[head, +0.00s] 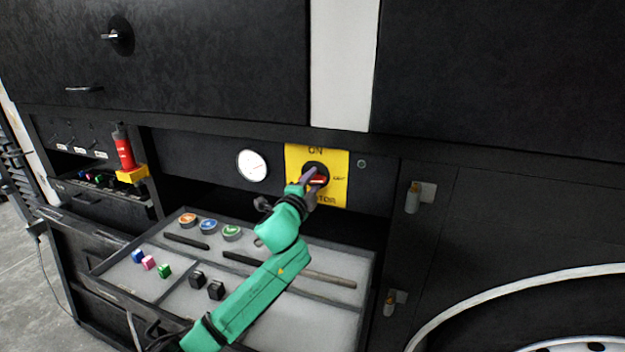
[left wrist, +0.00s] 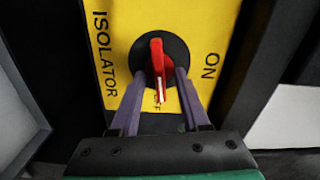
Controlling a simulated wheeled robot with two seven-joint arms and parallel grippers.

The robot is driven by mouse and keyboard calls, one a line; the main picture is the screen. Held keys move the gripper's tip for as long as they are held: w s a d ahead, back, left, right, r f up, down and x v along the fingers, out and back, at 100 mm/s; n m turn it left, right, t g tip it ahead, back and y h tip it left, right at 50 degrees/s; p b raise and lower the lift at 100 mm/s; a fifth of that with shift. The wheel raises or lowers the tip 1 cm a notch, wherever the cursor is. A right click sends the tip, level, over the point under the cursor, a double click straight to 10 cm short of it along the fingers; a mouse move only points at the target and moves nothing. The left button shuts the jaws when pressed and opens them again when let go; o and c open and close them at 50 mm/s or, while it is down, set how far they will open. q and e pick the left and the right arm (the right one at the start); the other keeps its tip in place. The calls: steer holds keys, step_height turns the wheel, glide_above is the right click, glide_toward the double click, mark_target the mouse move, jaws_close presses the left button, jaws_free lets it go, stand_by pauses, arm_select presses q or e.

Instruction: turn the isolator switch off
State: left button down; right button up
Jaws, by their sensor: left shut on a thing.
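The isolator switch has a red handle (head: 318,181) on a dark round boss, on a yellow plate (head: 334,164) in the black panel. In the head view the plate reads ON at the top, and the handle lies about level, toward the right. In the left wrist view the red handle (left wrist: 157,62) lines up with the small OFF mark, and ON is off to the side. My left gripper (head: 313,180) reaches the switch from below and is shut on the handle. Its two purple fingers (left wrist: 157,90) flank the handle. My right gripper is not in view.
An open drawer tray (head: 318,317) under my left arm holds coloured discs, small blocks and dark bars. A white gauge (head: 252,165) is left of the plate. Hinges (head: 413,197) are at right.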

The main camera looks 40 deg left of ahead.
arm_select(q)
steer(key=shift+m, duration=0.9)
steer(key=shift+c, duration=1.9)
jaws_free()
steer(key=shift+a, duration=0.1)
steer(key=shift+f, duration=0.1)
steer(key=b+v, duration=0.3)
steer(key=v, duration=1.1)
steer(key=shift+s, duration=0.25)
